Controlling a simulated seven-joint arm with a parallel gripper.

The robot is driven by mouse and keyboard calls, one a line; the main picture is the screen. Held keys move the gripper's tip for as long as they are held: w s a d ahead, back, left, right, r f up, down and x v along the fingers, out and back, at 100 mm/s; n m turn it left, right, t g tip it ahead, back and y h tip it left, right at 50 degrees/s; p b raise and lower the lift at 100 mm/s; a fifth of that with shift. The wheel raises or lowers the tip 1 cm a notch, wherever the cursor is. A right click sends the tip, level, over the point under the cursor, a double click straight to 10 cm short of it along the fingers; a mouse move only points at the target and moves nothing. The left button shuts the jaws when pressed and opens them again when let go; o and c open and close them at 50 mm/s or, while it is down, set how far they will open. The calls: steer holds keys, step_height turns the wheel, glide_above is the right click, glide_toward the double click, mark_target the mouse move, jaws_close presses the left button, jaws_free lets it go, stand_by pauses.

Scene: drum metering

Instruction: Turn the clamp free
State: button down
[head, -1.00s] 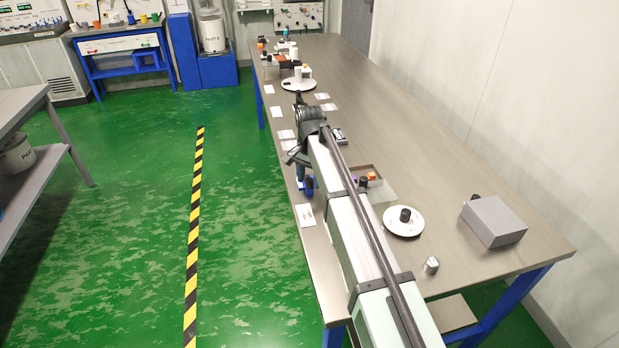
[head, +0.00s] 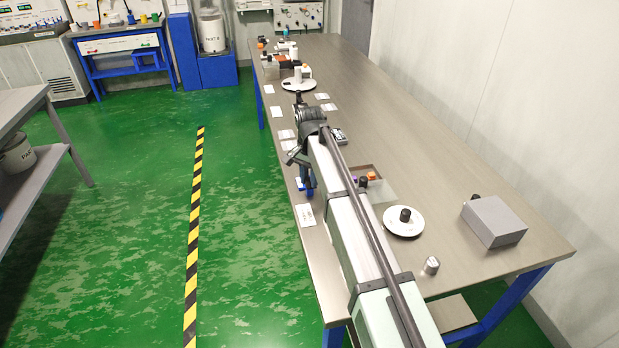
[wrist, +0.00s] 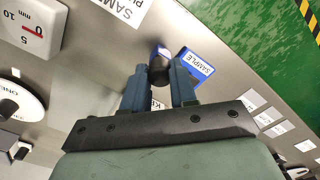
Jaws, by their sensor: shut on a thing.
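My gripper (wrist: 160,84) points down at the bench near its left edge, its two blue-grey fingers closed on either side of a dark rounded knob (wrist: 160,66). The knob stands by a blue card marked SAMPLE (wrist: 200,66); I take it to be the clamp's handle, but cannot tell what it is fixed to. In the head view my gripper (head: 307,184) is small and largely side-on at the bench edge. My arm hides part of the bench around it, and the thing held cannot be made out there.
A grey box (head: 494,222), a white disc with a black knob (head: 402,228) and a small metal cylinder (head: 431,265) stand at the near end. A white dial with a red scale (wrist: 32,24) lies left in the wrist view.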

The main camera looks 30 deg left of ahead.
steer(key=n, duration=0.4)
steer(key=shift+n, duration=0.4)
steer(key=n, duration=0.9)
steer(key=shift+n, duration=2.1)
steer(key=c, duration=0.9)
jaws_free()
